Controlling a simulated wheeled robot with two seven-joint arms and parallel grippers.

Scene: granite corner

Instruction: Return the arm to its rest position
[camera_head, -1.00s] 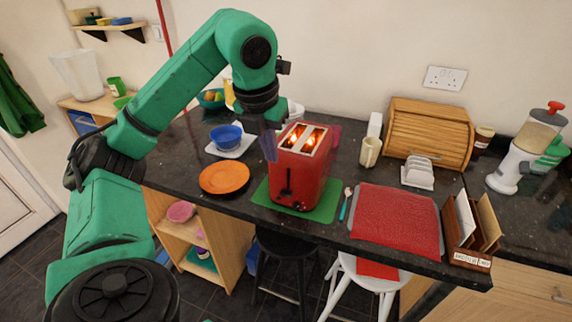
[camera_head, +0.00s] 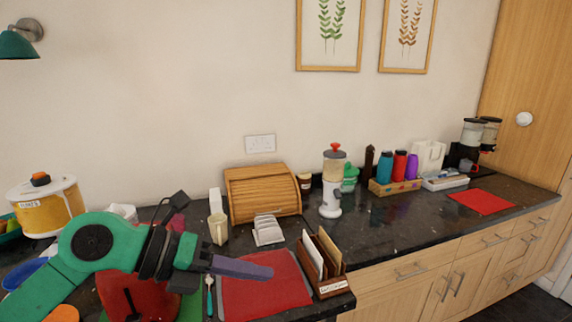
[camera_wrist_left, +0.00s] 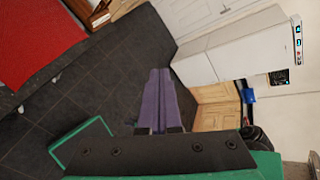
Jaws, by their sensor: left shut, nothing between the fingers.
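My left arm comes in from the lower left of the head view, with its forearm low across the counter. My left gripper (camera_head: 268,271) points to the right, its purple fingers together and empty. It appears in front of the red mat (camera_head: 275,296) in the picture. In the left wrist view the closed fingers (camera_wrist_left: 160,74) point out over the dark tiled floor. The red toaster (camera_head: 138,300) stands behind my arm and is partly hidden by it. My right gripper is in neither view.
A letter rack (camera_head: 330,288) stands just right of the gripper in the picture. The dark counter (camera_head: 400,222) has free room at right. Dark floor (camera_wrist_left: 110,75) is clear below.

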